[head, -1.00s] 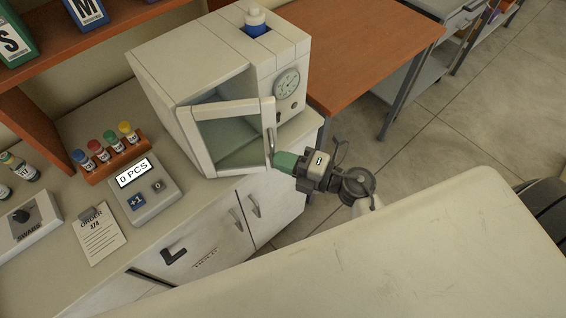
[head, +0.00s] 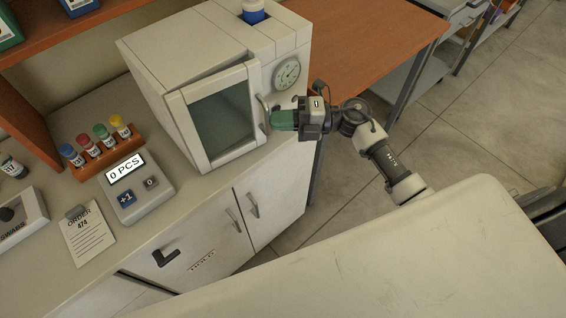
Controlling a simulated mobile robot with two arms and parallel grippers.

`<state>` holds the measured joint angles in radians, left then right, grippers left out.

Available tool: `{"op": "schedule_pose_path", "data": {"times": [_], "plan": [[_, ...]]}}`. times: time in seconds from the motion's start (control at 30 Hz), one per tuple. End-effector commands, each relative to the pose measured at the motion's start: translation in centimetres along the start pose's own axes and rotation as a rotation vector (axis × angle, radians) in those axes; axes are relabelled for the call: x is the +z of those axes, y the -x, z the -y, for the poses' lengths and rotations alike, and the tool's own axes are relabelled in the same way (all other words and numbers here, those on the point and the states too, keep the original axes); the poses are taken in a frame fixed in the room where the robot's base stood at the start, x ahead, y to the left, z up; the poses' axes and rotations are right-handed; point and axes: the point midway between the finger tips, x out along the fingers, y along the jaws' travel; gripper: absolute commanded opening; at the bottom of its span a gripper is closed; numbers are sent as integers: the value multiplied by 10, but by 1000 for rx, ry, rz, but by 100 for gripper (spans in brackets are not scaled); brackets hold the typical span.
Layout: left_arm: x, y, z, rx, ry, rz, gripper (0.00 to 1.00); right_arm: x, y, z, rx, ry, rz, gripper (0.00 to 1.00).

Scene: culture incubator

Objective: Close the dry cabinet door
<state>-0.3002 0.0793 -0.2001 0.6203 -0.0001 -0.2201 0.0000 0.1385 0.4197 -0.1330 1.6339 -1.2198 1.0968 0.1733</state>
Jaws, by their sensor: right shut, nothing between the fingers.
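The dry cabinet (head: 185,45) is a cream box on the counter with a gauge on its front. Its door (head: 178,122) has a pale frame, a glass pane and an upright handle (head: 262,114) on the right edge. The door stands close to the cabinet front, with a thin dark gap along its top, so it looks slightly ajar. My right gripper (head: 283,120) has green fingertips, is shut and empty, and is right beside the handle; I cannot tell whether it touches. My left gripper is out of view.
A rack of capped vials (head: 105,150), a counter display (head: 133,186) and an order sheet (head: 90,236) are left of the cabinet. A wooden table (head: 365,40) is behind on the right. A large pale surface (head: 400,260) fills the lower right. Floor shows between.

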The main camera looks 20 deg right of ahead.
Motion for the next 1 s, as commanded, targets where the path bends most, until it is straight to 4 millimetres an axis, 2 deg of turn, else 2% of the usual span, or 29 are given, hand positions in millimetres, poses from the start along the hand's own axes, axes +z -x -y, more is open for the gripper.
{"op": "schedule_pose_path", "data": {"times": [0.1,0.33,1.0], "plan": [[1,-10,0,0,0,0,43,11,-4,2,0,1,-2,0],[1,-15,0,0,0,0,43,21,-8,0,1,0,0,0],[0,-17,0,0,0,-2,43,24,-6,0,0,-1,1,0]]}}
